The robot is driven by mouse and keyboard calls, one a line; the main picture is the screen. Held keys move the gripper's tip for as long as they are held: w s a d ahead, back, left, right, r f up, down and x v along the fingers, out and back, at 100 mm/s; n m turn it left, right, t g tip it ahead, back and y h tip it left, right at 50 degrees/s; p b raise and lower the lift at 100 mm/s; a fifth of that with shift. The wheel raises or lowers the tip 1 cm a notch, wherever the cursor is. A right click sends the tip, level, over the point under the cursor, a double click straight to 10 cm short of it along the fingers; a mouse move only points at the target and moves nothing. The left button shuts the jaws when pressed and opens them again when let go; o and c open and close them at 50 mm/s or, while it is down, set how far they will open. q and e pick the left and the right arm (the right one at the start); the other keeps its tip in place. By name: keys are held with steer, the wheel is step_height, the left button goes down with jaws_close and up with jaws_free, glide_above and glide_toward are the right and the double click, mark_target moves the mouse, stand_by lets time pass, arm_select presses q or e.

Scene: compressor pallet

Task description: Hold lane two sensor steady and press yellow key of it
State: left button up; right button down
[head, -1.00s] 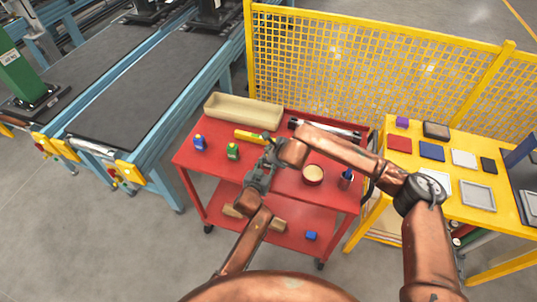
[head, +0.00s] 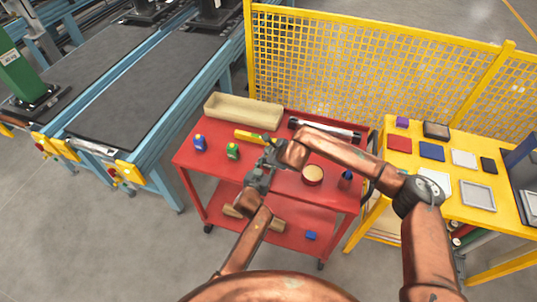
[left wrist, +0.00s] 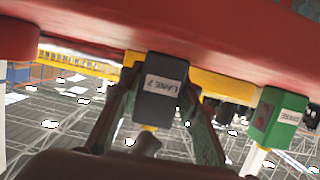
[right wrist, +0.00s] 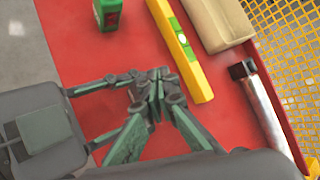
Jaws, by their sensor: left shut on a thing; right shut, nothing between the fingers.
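The lane two sensor is a dark grey block (left wrist: 161,88) with a white label reading "LANE 2" in the left wrist view, which looks upside down. My left gripper (left wrist: 158,110) is shut on it, one finger on each side. A small yellow part (left wrist: 150,128), apparently the key, shows at the block's free end. A grey tip (left wrist: 145,143) close to it appears to be my right gripper; contact cannot be told. My right gripper (right wrist: 157,88) is shut and empty, its tips at the left gripper's fingers. In the head view both grippers (head: 266,168) overlap and hide the sensor.
A yellow mesh fence (head: 370,75) stands behind.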

steer(key=shift+f, duration=0.5)
stand_by(1.5)
steer(key=shift+r, duration=0.1)
stand_by(0.5)
steer(key=shift+r, duration=0.8)
steer(key=shift+r, duration=2.5)
arm_select(q)
steer(key=o, duration=1.3)
